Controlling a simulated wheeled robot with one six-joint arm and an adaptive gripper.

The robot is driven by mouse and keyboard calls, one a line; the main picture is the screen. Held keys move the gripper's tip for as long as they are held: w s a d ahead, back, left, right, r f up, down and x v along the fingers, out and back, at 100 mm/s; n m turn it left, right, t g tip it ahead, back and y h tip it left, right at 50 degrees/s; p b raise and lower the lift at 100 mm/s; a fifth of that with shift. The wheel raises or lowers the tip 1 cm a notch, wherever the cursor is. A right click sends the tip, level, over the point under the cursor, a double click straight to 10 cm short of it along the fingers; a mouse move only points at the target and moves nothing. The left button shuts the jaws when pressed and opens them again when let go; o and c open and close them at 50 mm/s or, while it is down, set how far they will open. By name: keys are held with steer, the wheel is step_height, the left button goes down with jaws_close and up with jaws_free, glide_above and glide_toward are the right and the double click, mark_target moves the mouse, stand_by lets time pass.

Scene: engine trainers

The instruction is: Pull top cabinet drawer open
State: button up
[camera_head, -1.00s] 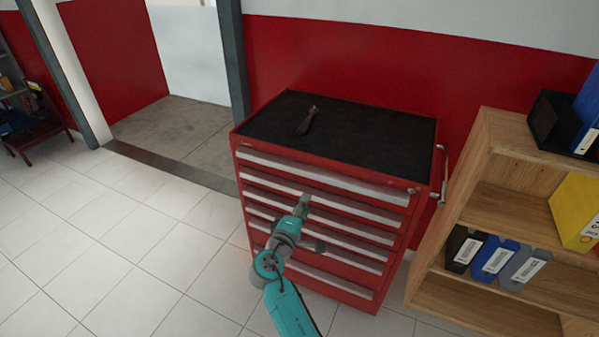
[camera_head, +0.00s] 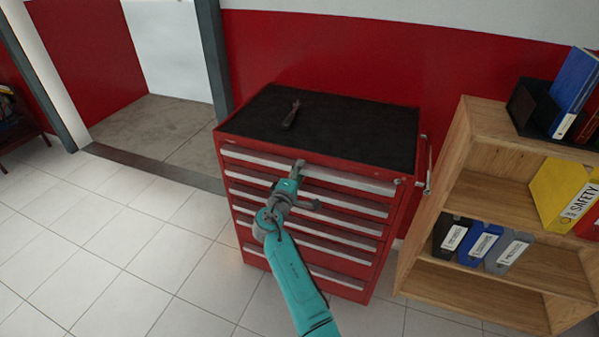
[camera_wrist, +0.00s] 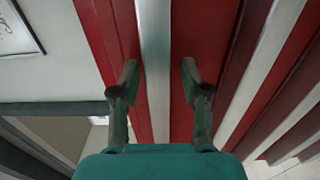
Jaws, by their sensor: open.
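The red tool cabinet (camera_head: 312,225) has several stacked drawers with long pale handle strips and a black top. Its top drawer (camera_head: 340,180) is closed, with a full-width silver handle. My gripper (camera_head: 299,165) is at the top drawer's front, near the middle of its handle. In the wrist view, my gripper (camera_wrist: 157,75) is open, with one finger on each side of a pale handle strip (camera_wrist: 156,60). A gap shows between each finger and the strip. Whether the fingertips reach past the strip in depth is hard to tell.
A dark tool (camera_head: 291,114) lies on the cabinet top. A side handle (camera_head: 428,170) sticks out at the cabinet's right. A wooden shelf (camera_head: 475,185) with binders stands close on the right. Tiled floor (camera_head: 110,240) is clear on the left.

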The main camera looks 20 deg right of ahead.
steer(key=shift+w+d, duration=0.1)
steer(key=shift+w, duration=0.05)
steer(key=shift+c, duration=0.3)
jaws_close()
steer(key=shift+f, duration=0.1)
steer(key=v, duration=3.6)
steer(key=shift+s, duration=0.3)
steer(key=shift+f, duration=0.15)
steer(key=shift+c, duration=0.4)
jaws_free()
steer(key=shift+o, duration=0.7)
